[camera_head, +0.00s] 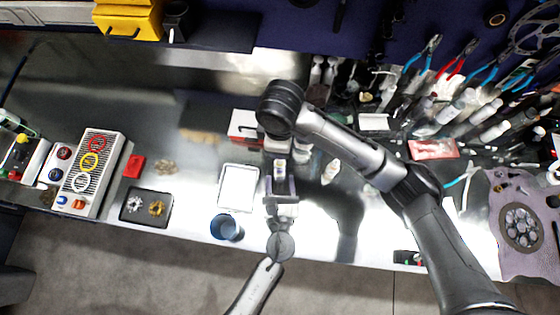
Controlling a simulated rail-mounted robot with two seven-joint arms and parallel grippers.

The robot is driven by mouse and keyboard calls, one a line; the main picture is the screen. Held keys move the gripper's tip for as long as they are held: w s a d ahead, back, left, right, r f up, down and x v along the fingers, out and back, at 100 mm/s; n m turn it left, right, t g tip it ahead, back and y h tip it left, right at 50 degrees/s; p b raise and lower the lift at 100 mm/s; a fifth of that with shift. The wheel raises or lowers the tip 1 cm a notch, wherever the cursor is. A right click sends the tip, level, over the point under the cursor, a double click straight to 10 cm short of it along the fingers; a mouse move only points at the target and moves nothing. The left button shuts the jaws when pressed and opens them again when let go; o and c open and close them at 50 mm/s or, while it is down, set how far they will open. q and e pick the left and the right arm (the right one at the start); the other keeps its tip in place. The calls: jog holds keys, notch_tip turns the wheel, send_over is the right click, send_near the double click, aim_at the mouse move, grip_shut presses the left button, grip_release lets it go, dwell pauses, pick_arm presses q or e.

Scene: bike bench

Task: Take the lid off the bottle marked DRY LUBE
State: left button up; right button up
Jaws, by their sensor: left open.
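A small bottle (280,168) with a pale label stands near the middle of the bench. Its marking is too small to read, so I cannot tell whether it is the DRY LUBE one. My left gripper (280,187) is open, with its fingers pointing at this bottle and one on each side of its near end. I cannot tell whether they touch it. The bottle's lid cannot be made out. My right arm reaches in from the lower right to above the back of the bench; its gripper does not show.
A white tray (238,187) and a blue cup (226,227) are left of the left gripper. A red-and-white box (243,126) is behind. Further left are a dark tray (146,206) and a ringed panel (97,172). Tools and bottles crowd the back right.

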aim_at(280, 163)
pick_arm(q)
jog(key=shift+w, duration=3.4)
jog(key=shift+c, duration=0.5)
jog(key=shift+a, duration=0.1)
grip_shut()
jog(key=shift+f, duration=0.1)
jog(key=shift+o, duration=0.3)
grip_release()
